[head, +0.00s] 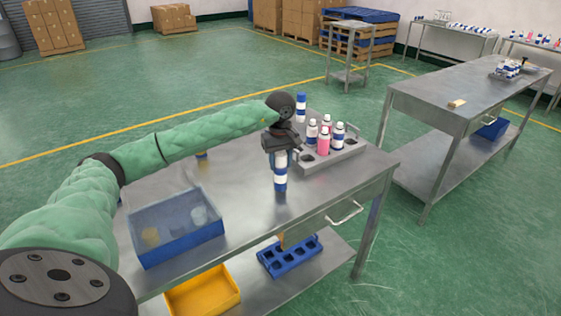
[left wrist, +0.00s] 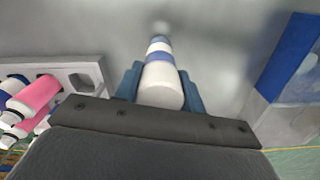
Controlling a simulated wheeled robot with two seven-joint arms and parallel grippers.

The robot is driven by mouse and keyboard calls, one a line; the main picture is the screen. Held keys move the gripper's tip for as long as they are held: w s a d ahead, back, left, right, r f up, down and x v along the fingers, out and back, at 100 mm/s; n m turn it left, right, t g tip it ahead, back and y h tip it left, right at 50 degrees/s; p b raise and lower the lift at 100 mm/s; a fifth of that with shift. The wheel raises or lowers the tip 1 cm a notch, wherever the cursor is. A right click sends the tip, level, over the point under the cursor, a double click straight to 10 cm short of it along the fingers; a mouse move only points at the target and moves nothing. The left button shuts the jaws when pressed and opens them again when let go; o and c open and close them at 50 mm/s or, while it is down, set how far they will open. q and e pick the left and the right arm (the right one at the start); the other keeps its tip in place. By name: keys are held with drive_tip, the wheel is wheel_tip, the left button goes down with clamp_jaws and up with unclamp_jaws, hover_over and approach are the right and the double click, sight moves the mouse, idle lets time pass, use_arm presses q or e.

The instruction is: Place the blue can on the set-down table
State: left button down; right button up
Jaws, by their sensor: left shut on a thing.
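My left gripper (head: 281,152) is shut on a white can with blue bands (head: 280,178), the blue can. It hangs upright over the front part of the near steel table (head: 235,178); a small gap below it seems to show, but contact is hard to tell. In the left wrist view the can (left wrist: 161,85) sits between the two blue fingers (left wrist: 160,88). Another blue-and-white can (head: 301,107) stands at the back of this table. A second steel table (head: 455,90) stands to the right; which one is the set-down table is not marked. My right gripper is not in view.
A grey tray (head: 345,153) with several white and pink bottles is just right of the can. A blue-walled clear bin (head: 178,245) is at the front left. A blue rack (head: 290,257) and yellow bin (head: 203,291) are on the lower shelf. Floor separates the tables.

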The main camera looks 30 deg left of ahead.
use_arm(q)
drive_tip(key=shift+f, duration=0.5)
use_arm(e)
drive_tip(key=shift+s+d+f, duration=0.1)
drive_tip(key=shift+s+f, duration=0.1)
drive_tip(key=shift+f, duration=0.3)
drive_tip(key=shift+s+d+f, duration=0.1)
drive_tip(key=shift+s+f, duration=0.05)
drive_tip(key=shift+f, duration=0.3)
use_arm(q)
drive_tip(key=shift+f, duration=0.1)
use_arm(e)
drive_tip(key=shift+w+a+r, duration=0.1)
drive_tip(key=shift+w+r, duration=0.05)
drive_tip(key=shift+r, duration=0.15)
use_arm(q)
drive_tip(key=c, duration=1.3)
unclamp_jaws()
drive_tip(key=o, duration=0.4)
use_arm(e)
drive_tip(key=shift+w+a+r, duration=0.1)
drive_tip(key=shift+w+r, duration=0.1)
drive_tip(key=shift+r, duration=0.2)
use_arm(q)
drive_tip(key=shift+o, duration=0.2)
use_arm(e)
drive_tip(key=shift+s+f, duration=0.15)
